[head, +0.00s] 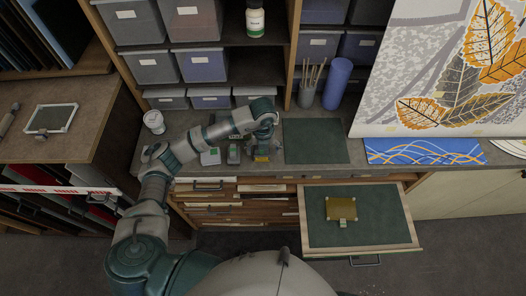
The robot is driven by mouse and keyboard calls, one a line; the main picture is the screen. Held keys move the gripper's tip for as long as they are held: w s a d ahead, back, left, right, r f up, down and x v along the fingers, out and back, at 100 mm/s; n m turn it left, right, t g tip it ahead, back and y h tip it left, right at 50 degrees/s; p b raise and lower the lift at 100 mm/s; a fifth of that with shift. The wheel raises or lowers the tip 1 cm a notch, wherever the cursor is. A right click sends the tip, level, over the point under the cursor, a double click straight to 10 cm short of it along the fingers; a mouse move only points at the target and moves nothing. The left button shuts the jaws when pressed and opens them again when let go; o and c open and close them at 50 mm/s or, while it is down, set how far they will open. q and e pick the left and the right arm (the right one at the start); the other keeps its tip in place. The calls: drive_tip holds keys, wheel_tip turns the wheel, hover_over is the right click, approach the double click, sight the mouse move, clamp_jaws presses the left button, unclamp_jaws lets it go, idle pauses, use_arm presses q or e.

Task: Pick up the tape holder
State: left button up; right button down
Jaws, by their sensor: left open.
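My left arm comes in from the left and reaches across the counter. I cannot tell for sure which of these is the tape holder. I see no contact between gripper and item clearly. My right gripper is not in view.
An open drawer (408,243) with a gold-coloured object (341,209) juts out at the right. A dark green mat (316,141) lies bare on the counter. A white jar (154,122) stands at the counter's left. Shelves of grey bins (203,65) rise behind.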

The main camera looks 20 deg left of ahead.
use_arm(q)
drive_tip(key=shift+f, duration=0.15)
drive_tip(key=shift+a, duration=0.2)
drive_tip(key=shift+c, duration=0.4)
drive_tip(key=shift+a, duration=0.25)
drive_tip(key=c, duration=1.2)
drive_tip(key=shift+d, duration=0.15)
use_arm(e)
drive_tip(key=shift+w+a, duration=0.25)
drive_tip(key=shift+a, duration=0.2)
